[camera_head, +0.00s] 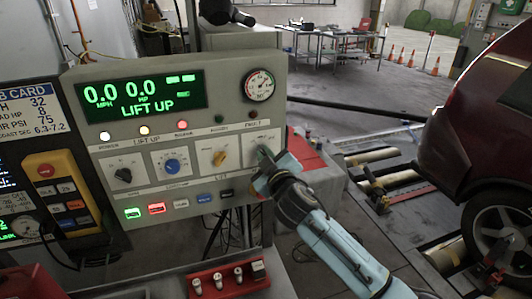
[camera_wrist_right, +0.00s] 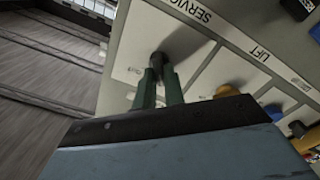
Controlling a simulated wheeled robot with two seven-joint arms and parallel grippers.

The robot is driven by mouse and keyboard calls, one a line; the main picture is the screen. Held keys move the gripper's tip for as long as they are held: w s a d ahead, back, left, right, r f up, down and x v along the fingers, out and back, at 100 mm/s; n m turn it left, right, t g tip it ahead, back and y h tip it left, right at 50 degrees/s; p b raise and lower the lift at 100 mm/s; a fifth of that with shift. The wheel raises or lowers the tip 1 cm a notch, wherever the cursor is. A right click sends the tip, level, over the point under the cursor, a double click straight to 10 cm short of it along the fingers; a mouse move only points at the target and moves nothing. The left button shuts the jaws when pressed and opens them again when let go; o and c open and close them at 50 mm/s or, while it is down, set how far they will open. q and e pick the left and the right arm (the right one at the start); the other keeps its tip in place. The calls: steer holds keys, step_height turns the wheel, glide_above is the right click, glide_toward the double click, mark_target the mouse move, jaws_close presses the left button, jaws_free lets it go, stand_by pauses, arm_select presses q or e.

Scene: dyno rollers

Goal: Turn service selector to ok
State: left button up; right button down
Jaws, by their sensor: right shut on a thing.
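The service selector (camera_wrist_right: 158,58) is a dark knob on the pale grey control panel, below the word SERVICE in the right wrist view. My right gripper (camera_wrist_right: 160,78) is shut on it, with a green finger on either side. In the head view my right gripper (camera_head: 267,160) is at the rightmost square of the panel's knob row and hides most of the selector there. I cannot read which position the selector points to. My left gripper is not in view.
The control panel (camera_head: 230,78) also carries a black knob (camera_head: 123,174), a blue knob (camera_head: 172,166) and a yellow knob (camera_head: 220,158). A lit display (camera_head: 140,95) reads LIFT UP. Coloured buttons (camera_head: 156,208) sit below. A dark red car (camera_head: 490,120) stands at right.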

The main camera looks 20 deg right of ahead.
steer(key=shift+n, duration=0.3)
steer(key=c, duration=1.5)
jaws_free()
steer(key=shift+s, duration=0.1)
steer(key=s+b, duration=0.1)
steer(key=s, duration=1.2)
steer(key=shift+s+d, duration=0.15)
steer(key=shift+d, duration=0.05)
